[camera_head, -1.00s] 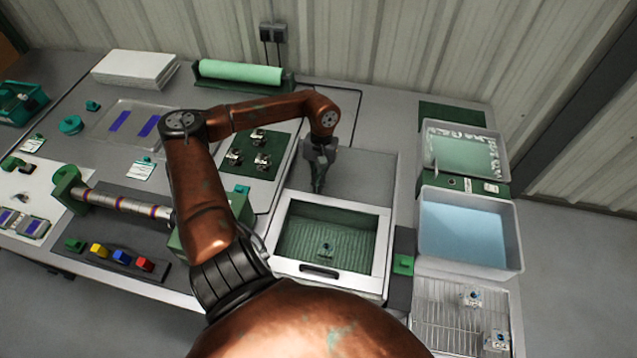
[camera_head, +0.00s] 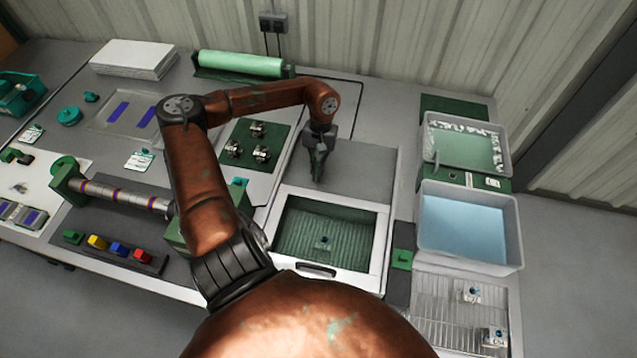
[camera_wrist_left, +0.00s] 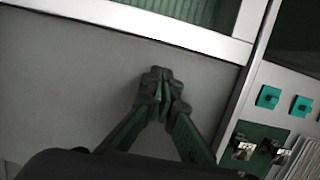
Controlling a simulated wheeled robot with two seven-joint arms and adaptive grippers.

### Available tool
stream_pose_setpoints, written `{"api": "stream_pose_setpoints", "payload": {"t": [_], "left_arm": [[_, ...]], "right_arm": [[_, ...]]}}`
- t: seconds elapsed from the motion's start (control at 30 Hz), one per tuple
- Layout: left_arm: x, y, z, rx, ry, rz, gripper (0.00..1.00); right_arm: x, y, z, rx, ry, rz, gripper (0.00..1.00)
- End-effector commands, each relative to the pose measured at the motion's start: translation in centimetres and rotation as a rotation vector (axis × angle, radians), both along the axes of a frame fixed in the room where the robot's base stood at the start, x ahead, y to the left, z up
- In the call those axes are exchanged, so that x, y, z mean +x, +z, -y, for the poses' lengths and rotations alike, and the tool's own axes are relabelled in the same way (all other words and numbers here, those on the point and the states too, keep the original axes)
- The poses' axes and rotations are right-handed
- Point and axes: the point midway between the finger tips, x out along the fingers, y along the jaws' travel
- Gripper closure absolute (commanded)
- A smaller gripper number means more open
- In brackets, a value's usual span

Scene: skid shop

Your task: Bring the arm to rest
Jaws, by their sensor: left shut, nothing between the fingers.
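My left arm reaches over the bench in the head view, bent at the elbow. My left gripper (camera_head: 318,178) points down above the grey top of the box behind the framed window (camera_head: 318,240). In the left wrist view the gripper (camera_wrist_left: 160,90) has its fingertips together with nothing between them, over the plain grey surface. The height of the tips above that surface is hard to tell. My right gripper is in neither view.
A green mat (camera_head: 238,165) with several metal parts lies left of the gripper. A bin of blue liquid (camera_head: 512,230), a bin with green liquid (camera_head: 507,150) and a wire rack (camera_head: 425,320) stand on the right. A roller (camera_head: 120,193) and coloured blocks lie on the left.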

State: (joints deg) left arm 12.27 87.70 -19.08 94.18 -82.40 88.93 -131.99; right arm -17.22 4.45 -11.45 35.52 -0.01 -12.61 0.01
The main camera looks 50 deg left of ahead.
Motion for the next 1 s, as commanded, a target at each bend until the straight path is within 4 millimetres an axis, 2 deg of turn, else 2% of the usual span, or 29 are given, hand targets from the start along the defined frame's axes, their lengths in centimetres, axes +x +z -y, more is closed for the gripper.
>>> {"api": "stream_pose_setpoints", "payload": {"t": [0.03,0.1,0.3,0.4,0.6,0.87,1.0], "left_arm": [[0.4,1.7,-0.1,0.002,-0.002,0.006,1.0],[0.6,3.4,-0.4,0.002,-0.001,0.008,1.0],[1.1,7.2,-1.2,0.002,0.004,0.007,1.0],[1.4,8.5,-1.3,0.0,0.003,0.007,1.0],[1.5,9.6,-1.4,-0.001,0.001,0.005,1.0],[1.6,9.7,-1.4,-0.002,0.001,0.004,1.0],[1.3,9.7,-1.6,-0.001,0.006,0.003,1.0]], "right_arm": [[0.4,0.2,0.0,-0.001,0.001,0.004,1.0],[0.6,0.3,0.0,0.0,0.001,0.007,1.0],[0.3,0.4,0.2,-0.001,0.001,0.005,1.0],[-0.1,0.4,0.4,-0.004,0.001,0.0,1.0],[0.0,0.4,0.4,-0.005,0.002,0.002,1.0],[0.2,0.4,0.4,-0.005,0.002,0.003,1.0],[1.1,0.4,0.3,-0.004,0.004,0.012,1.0]]}}
